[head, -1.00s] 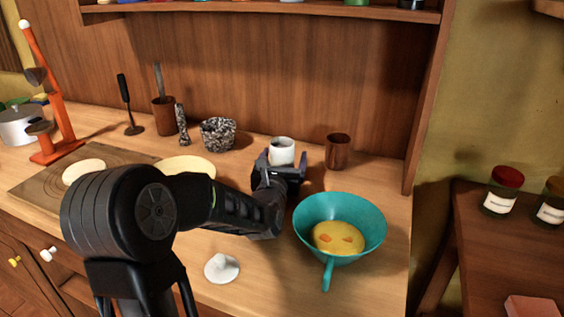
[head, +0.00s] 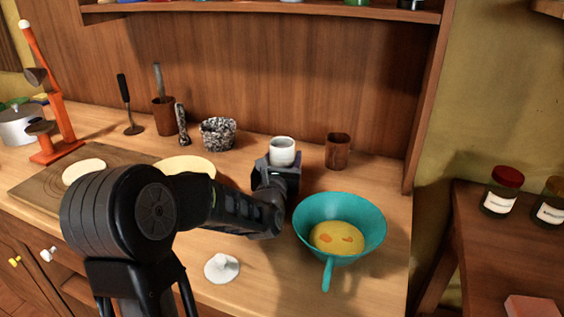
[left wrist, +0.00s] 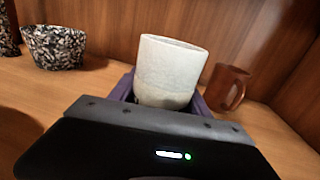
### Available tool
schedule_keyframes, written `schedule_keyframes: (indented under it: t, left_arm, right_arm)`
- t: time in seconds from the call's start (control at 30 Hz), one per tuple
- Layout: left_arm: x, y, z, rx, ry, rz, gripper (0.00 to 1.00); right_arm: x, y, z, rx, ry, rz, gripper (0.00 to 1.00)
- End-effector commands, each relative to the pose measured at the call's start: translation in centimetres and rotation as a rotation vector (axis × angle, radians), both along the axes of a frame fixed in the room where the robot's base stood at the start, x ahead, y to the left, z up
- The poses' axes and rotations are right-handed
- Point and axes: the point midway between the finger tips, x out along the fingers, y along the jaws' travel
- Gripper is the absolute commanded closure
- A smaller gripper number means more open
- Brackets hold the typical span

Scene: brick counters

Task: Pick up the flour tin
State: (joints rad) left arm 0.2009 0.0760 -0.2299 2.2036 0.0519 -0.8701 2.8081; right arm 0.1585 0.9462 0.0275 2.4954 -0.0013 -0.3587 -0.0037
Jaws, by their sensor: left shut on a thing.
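The flour tin, a whitish-grey open-topped cup shape (head: 283,150), stands upright at the back of the wooden counter. In the left wrist view the tin (left wrist: 170,72) is between the purple fingers. My left gripper (head: 281,160) is shut on its lower part, and the gripper body hides its base. I cannot tell whether the tin touches the counter. My right gripper is not in view.
A brown mug (head: 338,151) stands close to the right of the tin. A teal pan (head: 372,228) with yellow food sits in front right. A speckled bowl (head: 218,134) is to the left. A white lid-like piece (head: 221,267) lies near the front.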

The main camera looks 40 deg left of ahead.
Motion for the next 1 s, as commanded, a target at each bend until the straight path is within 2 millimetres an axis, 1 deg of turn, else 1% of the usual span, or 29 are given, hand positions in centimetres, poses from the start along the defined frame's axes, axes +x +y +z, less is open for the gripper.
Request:
schedule_keyframes:
  t: [0.07,0.33,0.47,0.57,0.8,0.9,1.0]
  left_arm:
    - [0.0,0.0,0.0,0.000,0.000,0.000,1.00]
    - [0.0,0.0,0.2,0.001,-0.003,0.000,1.00]
    - [0.0,0.0,1.1,0.003,-0.005,0.000,1.00]
    - [0.0,0.0,2.6,0.002,-0.007,0.001,1.00]
    - [0.0,0.0,7.3,0.002,-0.009,0.001,1.00]
    - [0.0,0.0,8.9,0.002,-0.007,0.001,1.00]
    - [0.0,0.0,9.8,0.001,-0.005,0.001,1.00]
  right_arm:
    - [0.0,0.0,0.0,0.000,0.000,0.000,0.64]
    - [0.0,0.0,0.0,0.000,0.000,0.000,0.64]
    - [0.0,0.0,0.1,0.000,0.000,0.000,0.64]
    - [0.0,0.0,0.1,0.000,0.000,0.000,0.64]
    - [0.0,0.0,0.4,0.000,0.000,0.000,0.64]
    - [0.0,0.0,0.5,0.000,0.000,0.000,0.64]
    - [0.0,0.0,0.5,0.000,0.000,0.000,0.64]
